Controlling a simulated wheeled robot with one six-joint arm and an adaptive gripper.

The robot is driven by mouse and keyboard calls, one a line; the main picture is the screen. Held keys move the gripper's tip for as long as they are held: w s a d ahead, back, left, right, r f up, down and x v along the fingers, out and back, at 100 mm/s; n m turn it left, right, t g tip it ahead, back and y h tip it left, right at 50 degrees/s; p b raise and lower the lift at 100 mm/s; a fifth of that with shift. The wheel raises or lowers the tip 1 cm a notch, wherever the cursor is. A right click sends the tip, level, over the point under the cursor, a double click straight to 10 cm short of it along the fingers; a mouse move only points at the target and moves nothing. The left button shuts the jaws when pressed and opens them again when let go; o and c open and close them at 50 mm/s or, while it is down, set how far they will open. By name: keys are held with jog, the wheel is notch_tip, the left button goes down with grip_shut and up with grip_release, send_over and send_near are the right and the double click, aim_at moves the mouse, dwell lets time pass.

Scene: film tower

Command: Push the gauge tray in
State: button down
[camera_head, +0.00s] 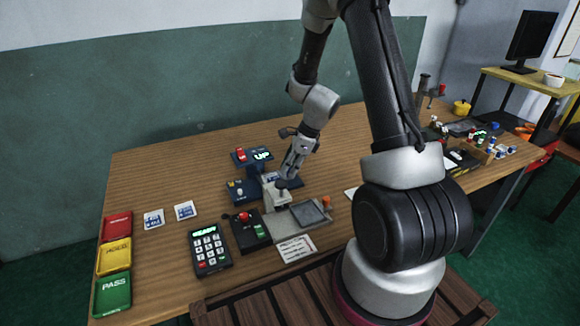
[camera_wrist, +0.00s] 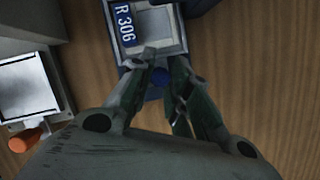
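The grey gauge (camera_head: 281,201) stands near the middle of the table. A flat tray with a dark plate (camera_head: 308,212) sticks out on its right, with an orange knob (camera_head: 326,201) at the outer end. This appears to be the gauge tray; in the wrist view its pale plate (camera_wrist: 28,88) and orange knob (camera_wrist: 24,140) lie at the left. My gripper (camera_head: 288,174) is behind the gauge.
A box with a red knob (camera_head: 245,217) and a keypad (camera_head: 208,248) stand left of the gauge. Red, yellow and green pads (camera_head: 113,293) lie at the left edge. A paper card (camera_head: 296,249) lies in front.

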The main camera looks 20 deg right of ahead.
jog(key=shift+a, duration=1.95)
jog(key=c, duration=1.6)
grip_release()
jog(key=shift+a, duration=0.1)
jog(key=v, duration=1.2)
jog(key=shift+w, duration=0.1)
